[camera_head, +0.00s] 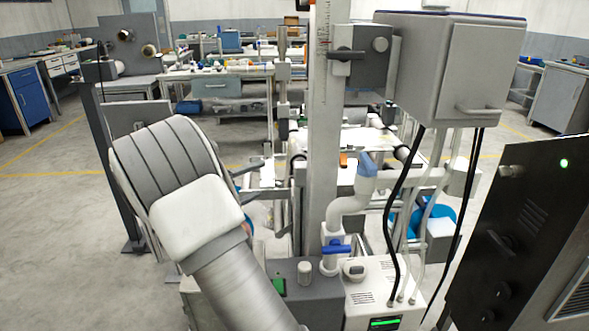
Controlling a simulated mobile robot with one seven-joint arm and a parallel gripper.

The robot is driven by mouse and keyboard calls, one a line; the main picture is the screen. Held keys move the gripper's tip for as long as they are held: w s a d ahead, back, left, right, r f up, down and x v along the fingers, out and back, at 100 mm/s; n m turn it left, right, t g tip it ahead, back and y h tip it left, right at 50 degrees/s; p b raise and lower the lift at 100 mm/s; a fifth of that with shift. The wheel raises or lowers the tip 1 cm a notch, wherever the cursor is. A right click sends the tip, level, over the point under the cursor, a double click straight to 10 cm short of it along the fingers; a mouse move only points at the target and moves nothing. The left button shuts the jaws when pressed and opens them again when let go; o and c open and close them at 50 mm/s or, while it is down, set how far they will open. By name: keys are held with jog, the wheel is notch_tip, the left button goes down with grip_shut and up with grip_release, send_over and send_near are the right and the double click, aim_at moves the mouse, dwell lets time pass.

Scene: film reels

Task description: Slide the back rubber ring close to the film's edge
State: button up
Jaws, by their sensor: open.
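A pale sheet, probably the film (345,140), shows behind the tall grey post (322,130), partly hidden by it and by the hanging equipment. A small dark cylinder, probably a roller end (407,156), is at the right of the sheet. I cannot make out the rubber rings at this size, nor which is the back one. My large white and grey arm fills the lower left of the head view. My gripper does not show; it is out of view or hidden behind the arm and machine.
A grey box (450,65) with hanging black cables stands at upper right. A dark control cabinet (520,230) is close at the right. A white unit with a green display (384,322) is at the bottom centre. Workbenches (222,84) stand behind; open floor (45,215) lies at left.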

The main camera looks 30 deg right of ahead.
jog(key=b+x, duration=0.3)
jog(key=x, duration=1.3)
jog(key=shift+d+f, duration=0.15)
jog(key=shift+d, duration=0.15)
jog(key=shift+c, duration=0.2)
grip_shut()
